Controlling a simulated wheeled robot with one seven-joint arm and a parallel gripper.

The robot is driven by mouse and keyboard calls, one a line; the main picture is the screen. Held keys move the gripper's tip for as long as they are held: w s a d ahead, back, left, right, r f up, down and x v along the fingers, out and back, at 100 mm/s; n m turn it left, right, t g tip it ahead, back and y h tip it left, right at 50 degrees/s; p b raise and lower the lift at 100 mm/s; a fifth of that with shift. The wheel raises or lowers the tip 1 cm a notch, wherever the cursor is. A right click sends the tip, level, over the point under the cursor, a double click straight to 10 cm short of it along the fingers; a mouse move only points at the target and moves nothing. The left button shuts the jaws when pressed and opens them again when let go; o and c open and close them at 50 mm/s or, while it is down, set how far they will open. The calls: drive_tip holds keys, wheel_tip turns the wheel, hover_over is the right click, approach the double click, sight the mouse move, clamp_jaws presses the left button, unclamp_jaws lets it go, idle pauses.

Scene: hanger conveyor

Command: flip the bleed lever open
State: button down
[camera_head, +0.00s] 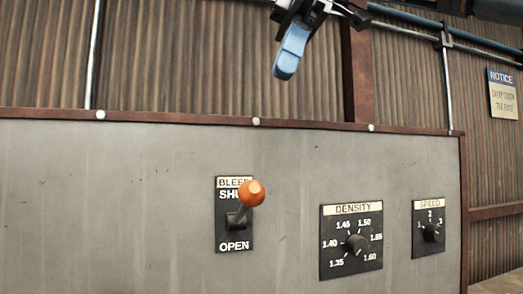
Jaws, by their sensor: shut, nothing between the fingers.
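The bleed lever (251,194) has an orange ball knob on a short stem. It sits on a black plate (222,228) labelled BLEED, with SHUT above and OPEN below. The lever points up and out, its knob in front of the word SHUT. My gripper (285,72) is at the top of the view, above the panel's top edge and up and to the right of the lever. Its blue fingers are together, pointing down, with nothing between them. It is apart from the lever.
The lever is on a grey metal panel (120,200) with a brown top rim. Right of it are a DENSITY dial (356,244) and a SPEED dial (430,232). A corrugated wall (180,60) with a NOTICE sign (503,94) stands behind. The space before the lever looks clear.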

hover_over(244, 206)
drive_tip(key=w+d, duration=0.2)
wheel_tip(244, 206, down, 13)
drive_tip(key=shift+p, duration=0.4)
drive_tip(key=shift+s+f, duration=0.1)
drive_tip(key=shift+f, duration=0.05)
